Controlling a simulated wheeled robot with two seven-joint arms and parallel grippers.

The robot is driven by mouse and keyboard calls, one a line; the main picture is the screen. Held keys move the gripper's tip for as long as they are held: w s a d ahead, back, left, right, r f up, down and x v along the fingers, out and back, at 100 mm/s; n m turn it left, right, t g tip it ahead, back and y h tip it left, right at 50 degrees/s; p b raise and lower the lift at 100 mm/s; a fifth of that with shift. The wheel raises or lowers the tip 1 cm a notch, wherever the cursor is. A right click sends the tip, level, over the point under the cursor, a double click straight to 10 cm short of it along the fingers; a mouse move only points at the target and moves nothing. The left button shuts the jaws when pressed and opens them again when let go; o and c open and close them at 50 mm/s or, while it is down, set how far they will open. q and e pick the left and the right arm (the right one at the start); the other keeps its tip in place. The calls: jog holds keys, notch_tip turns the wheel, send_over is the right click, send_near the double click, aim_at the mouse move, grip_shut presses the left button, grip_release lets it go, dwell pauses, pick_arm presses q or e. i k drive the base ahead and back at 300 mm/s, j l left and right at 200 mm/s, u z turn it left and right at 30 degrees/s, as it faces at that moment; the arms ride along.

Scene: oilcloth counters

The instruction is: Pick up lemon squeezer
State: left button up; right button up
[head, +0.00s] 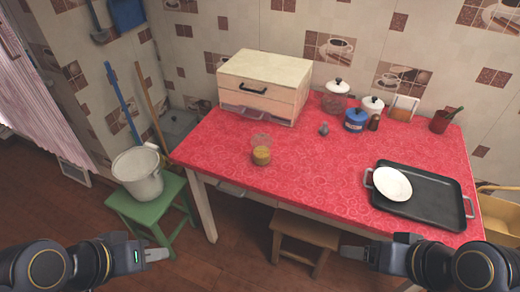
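I cannot pick out a lemon squeezer with certainty. A small grey object (324,129) on the red table is too small to identify. A clear glass (261,150) with something yellow in its lower part stands left of it, near the table's front left. My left gripper (157,254) is at the lower left, in front of the table and apart from everything on it. My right gripper (353,252) is at the lower right, in front of the table edge.
The red-covered table (300,180) has free room at its front middle. A wooden drawer box (264,85) and several jars stand at the back. A black tray (432,198) with a white plate (392,184) lies right. A green stool (150,210) holds a white bucket (138,172).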

aim_at(262, 144)
jog(key=i+j+z, duration=0.35)
jog(key=i+j, duration=0.15)
jog(key=i+j+z, duration=0.15)
jog(key=j, duration=0.3)
jog(key=i+j+z, duration=0.15)
jog(key=j, duration=0.25)
jog(key=i+j+z, duration=0.2)
jog(key=j, duration=0.2)
